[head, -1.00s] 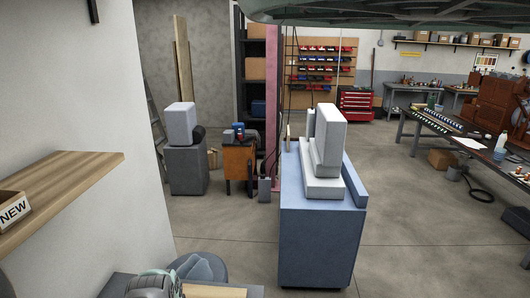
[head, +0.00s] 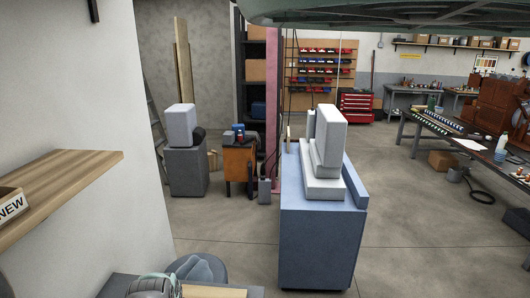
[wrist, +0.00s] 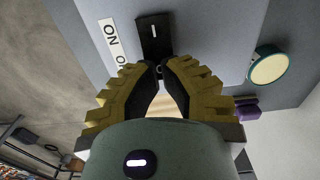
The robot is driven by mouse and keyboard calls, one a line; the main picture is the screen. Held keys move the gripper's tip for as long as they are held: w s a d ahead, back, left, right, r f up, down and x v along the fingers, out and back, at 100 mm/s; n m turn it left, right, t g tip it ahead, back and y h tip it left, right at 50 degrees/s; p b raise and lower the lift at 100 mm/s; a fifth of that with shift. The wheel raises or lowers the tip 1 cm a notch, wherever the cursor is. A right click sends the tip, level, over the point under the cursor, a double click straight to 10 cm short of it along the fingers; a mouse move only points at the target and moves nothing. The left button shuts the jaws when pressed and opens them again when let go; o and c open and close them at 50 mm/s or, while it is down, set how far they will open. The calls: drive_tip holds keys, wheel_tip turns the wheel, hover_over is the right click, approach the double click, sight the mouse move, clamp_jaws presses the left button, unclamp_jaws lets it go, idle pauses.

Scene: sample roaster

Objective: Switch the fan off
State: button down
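In the wrist view, a black switch plate (wrist: 153,36) with a small white mark sits on a grey panel (wrist: 215,32). A white label (wrist: 115,45) beside it reads ON, with a second word partly hidden by a finger. My gripper (wrist: 161,68) has yellow, ridged fingers with dark inner pads. Its tips are together right at the lower end of the plate. I cannot tell whether they touch the switch, and nothing is visibly held. The switch's position is unclear. The fan itself is not recognisable in either view.
A round cream knob or dial with a green rim (wrist: 268,68) stands out from the panel, right of my gripper. In the head view, a wooden shelf (head: 70,180) juts from the left wall. A blue cabinet (head: 318,240) stands mid-floor, with open floor to its right.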

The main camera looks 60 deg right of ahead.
drive_tip(key=shift+f+b, duration=0.5)
drive_tip(key=shift+f, duration=0.1)
drive_tip(key=shift+r, duration=0.1)
drive_tip(key=shift+r+p, duration=2.25)
drive_tip(key=shift+r, duration=1.25)
